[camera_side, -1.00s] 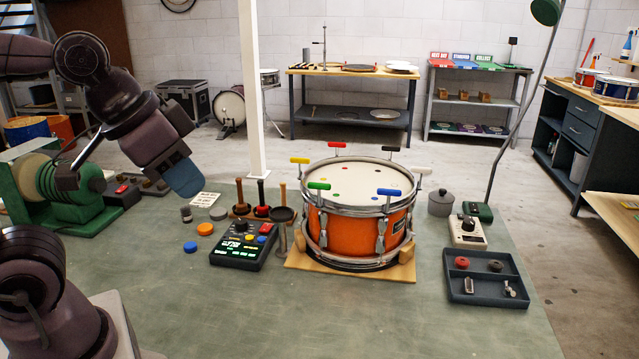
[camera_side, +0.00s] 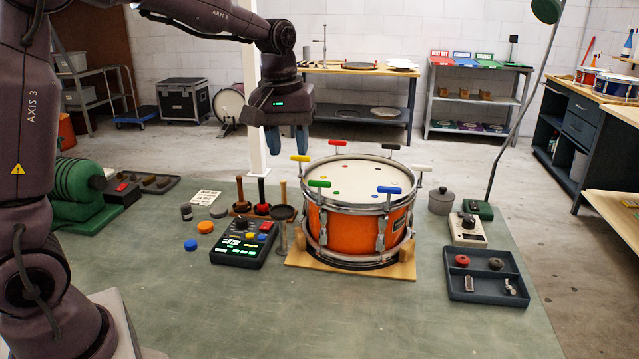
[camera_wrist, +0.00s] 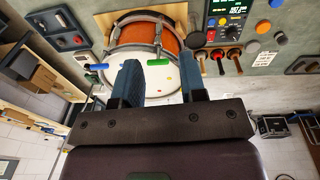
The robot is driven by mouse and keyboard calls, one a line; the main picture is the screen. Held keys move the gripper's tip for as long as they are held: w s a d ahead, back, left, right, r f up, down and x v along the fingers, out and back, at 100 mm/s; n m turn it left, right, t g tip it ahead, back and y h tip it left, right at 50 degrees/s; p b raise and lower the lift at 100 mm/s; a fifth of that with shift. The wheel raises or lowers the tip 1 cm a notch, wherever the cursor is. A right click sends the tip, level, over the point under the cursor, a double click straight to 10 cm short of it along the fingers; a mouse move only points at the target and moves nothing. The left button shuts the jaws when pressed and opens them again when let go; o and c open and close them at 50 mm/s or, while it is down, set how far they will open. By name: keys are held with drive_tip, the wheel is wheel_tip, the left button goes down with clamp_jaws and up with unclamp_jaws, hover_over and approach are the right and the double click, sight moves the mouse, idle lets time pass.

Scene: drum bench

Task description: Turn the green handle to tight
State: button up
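The green handle (camera_side: 318,184) is a small T-shaped key on the near-left rim of the orange drum (camera_side: 345,229). In the wrist view a green handle (camera_wrist: 160,62) shows between my two finger outlines, on the drum rim. My gripper (camera_side: 287,152) is above and left of the drum, pointing down. Its two blue fingers are apart with nothing between them. It is clear of the green handle and higher than it.
Red (camera_side: 338,143), yellow (camera_side: 300,158) and blue (camera_side: 388,190) handles stand around the same rim, with a black and a white one. A control box (camera_side: 245,245) is left of the drum. A parts tray (camera_side: 485,278) is on the right. The front bench is clear.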

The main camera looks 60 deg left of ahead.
sight(320, 181)
drive_tip(key=w+a+f+n, duration=0.1)
drive_tip(key=w+a+n, duration=0.1)
drive_tip(key=w+n, duration=0.1)
drive_tip(key=w+a+f+n, duration=0.1)
drive_tip(key=w+a+n, duration=0.1)
drive_tip(key=n, duration=0.3)
drive_tip(key=w+a+f+n+g, duration=0.1)
drive_tip(key=w+a+n, duration=0.1)
drive_tip(key=w+n, duration=0.2)
drive_tip(key=shift+w+a+f, duration=0.15)
drive_tip(key=shift+w+a, duration=0.1)
drive_tip(key=shift+w, duration=0.35)
drive_tip(key=f+n, duration=0.2)
drive_tip(key=f, duration=0.1)
drive_tip(key=f+n, duration=0.1)
drive_tip(key=f, duration=0.3)
drive_tip(key=f+n, duration=0.2)
drive_tip(key=f, duration=0.1)
drive_tip(key=shift+w+f+n, duration=0.15)
drive_tip(key=shift+w+n, duration=0.1)
drive_tip(key=shift+n, duration=0.05)
clamp_jaws()
